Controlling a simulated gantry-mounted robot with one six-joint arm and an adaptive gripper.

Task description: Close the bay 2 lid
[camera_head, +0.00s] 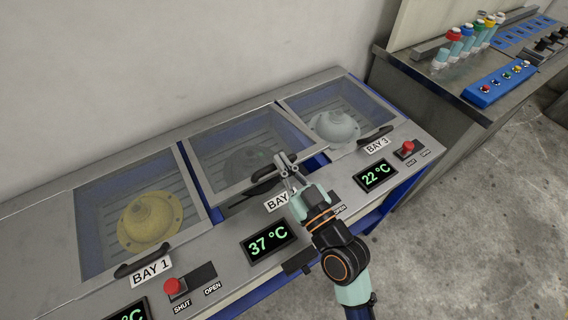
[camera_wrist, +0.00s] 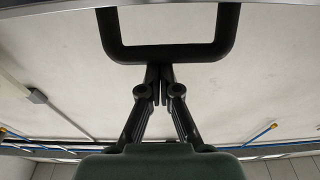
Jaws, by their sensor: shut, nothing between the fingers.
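The bay 2 lid (camera_head: 232,198) is a tinted clear panel in a grey metal frame, in the middle of the press in the head view. It stands partly raised, with a gap and blue bay wall under its front edge. My gripper (camera_head: 284,160) is shut and empty at the right end of the handle in the head view. In the wrist view its fingertips (camera_wrist: 159,70) are close to the handle's bar; contact is unclear. My gripper partly hides the bay 2 label (camera_head: 273,203).
The bay 1 lid (camera_head: 90,215) and bay 3 lid (camera_head: 290,108) lie down on either side. Red knobs stand at bay 1 (camera_head: 173,286) and bay 3 (camera_head: 407,147). My arm hides bay 2's knob. A bench (camera_head: 430,90) with bottles stands at the right.

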